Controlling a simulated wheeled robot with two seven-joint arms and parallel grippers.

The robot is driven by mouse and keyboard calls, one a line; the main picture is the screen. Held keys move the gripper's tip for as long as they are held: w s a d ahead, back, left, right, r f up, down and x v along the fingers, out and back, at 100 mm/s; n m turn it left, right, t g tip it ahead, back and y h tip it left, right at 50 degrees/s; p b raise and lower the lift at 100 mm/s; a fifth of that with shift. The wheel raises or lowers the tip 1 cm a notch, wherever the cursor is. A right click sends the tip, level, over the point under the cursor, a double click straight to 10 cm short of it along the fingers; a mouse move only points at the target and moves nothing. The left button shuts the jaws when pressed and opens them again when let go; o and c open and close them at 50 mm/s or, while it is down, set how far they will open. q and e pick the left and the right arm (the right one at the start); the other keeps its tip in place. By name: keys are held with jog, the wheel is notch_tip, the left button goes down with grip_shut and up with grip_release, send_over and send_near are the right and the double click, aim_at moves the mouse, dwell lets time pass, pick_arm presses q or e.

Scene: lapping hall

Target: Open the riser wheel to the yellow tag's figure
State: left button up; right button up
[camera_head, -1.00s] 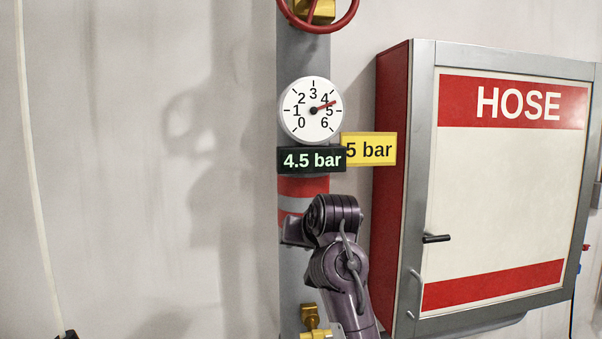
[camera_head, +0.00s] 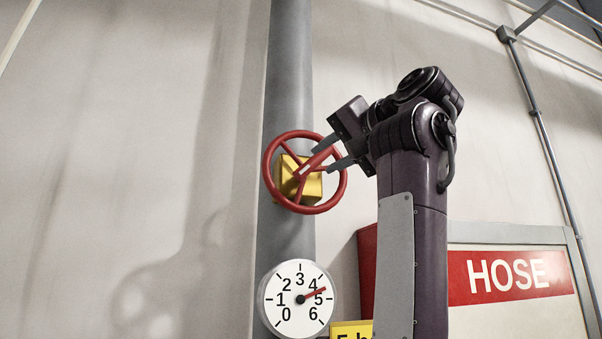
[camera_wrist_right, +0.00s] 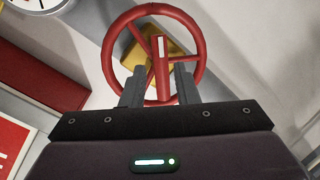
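The red riser wheel (camera_head: 305,210) is mounted on a yellow valve body (camera_head: 290,178) on the grey pipe. It also shows in the right wrist view (camera_wrist_right: 203,52). My right gripper (camera_head: 322,160) reaches in from the right at the wheel's rim. Its fingers are apart, one on each side of a red spoke with a pale mark, in the right wrist view too (camera_wrist_right: 159,75). Whether they touch it is unclear. The gauge (camera_head: 285,310) below has its red needle between 4 and 5. The yellow tag (camera_head: 345,332) is mostly cut off. My left gripper is out of view.
The grey pipe (camera_head: 290,60) runs vertically up the pale wall. The red and white hose cabinet (camera_head: 480,235) stands at the lower right, partly behind my right arm. The wall left of the pipe is clear.

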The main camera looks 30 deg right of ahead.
aim_at(310, 167)
jog(key=w+p, duration=0.4)
jog(key=w, duration=0.3)
jog(key=shift+w+a, duration=0.15)
jog(key=shift+w, duration=0.2)
jog(key=shift+s, duration=0.1)
jog(key=shift+c, duration=0.3)
grip_shut()
